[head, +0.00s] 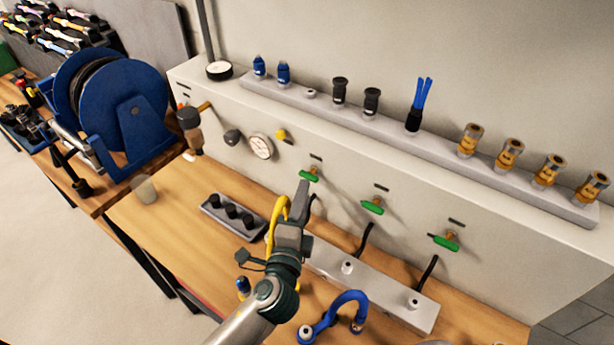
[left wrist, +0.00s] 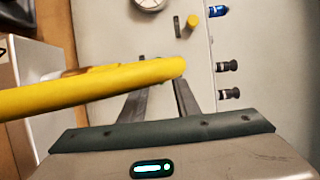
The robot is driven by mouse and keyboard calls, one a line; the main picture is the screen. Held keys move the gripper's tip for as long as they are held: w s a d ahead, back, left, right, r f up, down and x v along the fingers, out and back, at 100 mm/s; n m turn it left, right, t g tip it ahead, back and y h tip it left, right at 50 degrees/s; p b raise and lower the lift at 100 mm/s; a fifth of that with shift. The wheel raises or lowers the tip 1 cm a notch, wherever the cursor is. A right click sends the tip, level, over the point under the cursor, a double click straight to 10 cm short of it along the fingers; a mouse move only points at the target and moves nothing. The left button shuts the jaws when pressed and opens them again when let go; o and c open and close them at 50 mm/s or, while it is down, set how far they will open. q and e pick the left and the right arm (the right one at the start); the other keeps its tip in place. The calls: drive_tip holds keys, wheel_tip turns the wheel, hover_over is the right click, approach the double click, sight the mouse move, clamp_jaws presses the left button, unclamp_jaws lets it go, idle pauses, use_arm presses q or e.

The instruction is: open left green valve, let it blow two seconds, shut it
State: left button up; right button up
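The left green valve (head: 309,175) is a small green handle on the front of the pale wall box, under a dark label. The middle green valve (head: 373,206) and the right green valve (head: 445,242) stand to its right. My left gripper (head: 306,191) reaches up from below, its tips just below the left green valve; I cannot tell whether they touch it. In the left wrist view its two fingers (left wrist: 162,100) stand apart, with a yellow hose (left wrist: 100,84) crossing in front of their tips. The left valve is hidden there. My right gripper is out of view.
The yellow hose loops close beside my left gripper. A round gauge (head: 261,146) and a yellow knob (head: 283,135) sit left of the valve. A grey tray (head: 217,215) with black fittings, a metal block (head: 376,287) and a blue hose (head: 347,299) are on the bench.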

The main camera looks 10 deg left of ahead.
sight(311, 174)
use_arm(q)
drive_tip(key=shift+w+p, duration=0.6)
drive_tip(key=shift+w, duration=1.95)
clamp_jaws()
